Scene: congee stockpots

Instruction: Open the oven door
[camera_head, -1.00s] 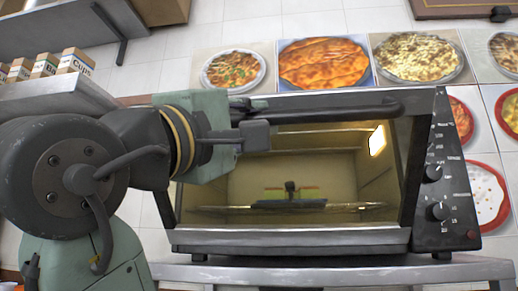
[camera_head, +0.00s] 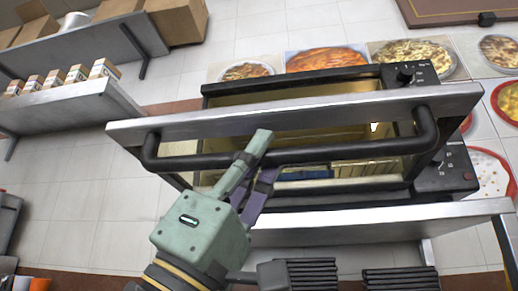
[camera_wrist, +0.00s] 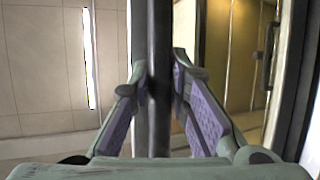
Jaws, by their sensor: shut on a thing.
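The oven (camera_head: 440,178) stands on a metal table, with its knob panel on the right. Its door (camera_head: 330,112) is tilted partway open towards me, and its metal top edge stands away from the oven body. Part of the lit interior shows past the door. The black bar handle (camera_head: 345,151) runs across the door's front. My gripper (camera_head: 254,162) is shut on the handle, left of its middle. In the wrist view, the handle (camera_wrist: 160,60) runs upright between the two fingers (camera_wrist: 158,95) of my gripper.
A metal shelf (camera_head: 75,108) with several small boxes (camera_head: 55,78) stands at the left. Cardboard boxes (camera_head: 178,20) are at the back left. The oven's table (camera_head: 380,225) extends below the door.

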